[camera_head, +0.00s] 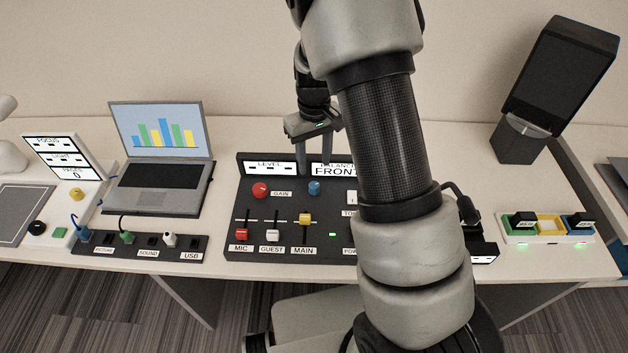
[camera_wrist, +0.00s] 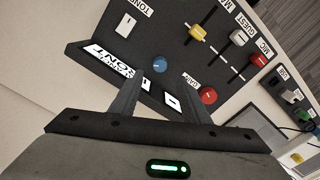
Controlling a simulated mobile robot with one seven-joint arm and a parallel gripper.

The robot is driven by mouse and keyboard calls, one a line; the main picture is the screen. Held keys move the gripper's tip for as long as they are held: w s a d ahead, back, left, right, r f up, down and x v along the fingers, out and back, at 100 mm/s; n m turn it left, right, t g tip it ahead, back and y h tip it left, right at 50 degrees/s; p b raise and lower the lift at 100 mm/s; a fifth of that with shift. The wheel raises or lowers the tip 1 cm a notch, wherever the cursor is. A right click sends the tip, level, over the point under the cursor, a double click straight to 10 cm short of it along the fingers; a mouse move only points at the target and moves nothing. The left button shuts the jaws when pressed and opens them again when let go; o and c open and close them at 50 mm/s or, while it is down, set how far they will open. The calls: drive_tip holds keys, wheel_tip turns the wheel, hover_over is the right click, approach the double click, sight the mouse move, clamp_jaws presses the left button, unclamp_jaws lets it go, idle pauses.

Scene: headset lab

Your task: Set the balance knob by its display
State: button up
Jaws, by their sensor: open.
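The blue balance knob (camera_head: 314,187) sits on the black sloped mixer panel (camera_head: 264,213), under a white display (camera_head: 333,171) that reads FRONT below the word BALANCE. In the wrist view the blue knob (camera_wrist: 160,65) shows just beyond the fingertips, roughly between them, and the display (camera_wrist: 113,61) is partly hidden by a finger. My gripper (camera_head: 314,166) is open and empty, pointing down at the panel's back edge, behind the knob and apart from it. My arm hides the right part of the panel.
A red GAIN knob (camera_head: 261,190) is left of the blue knob, with a LEVEL display (camera_head: 269,168) above it. The MIC, GUEST and MAIN sliders (camera_head: 305,220) stand in front. A laptop (camera_head: 158,150) is left; a button strip (camera_head: 547,228) is right.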

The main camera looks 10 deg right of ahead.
sight(314, 185)
wheel_tip(314, 185, down, 9)
drive_tip(key=shift+r, duration=0.2)
drive_tip(key=c, duration=1.1)
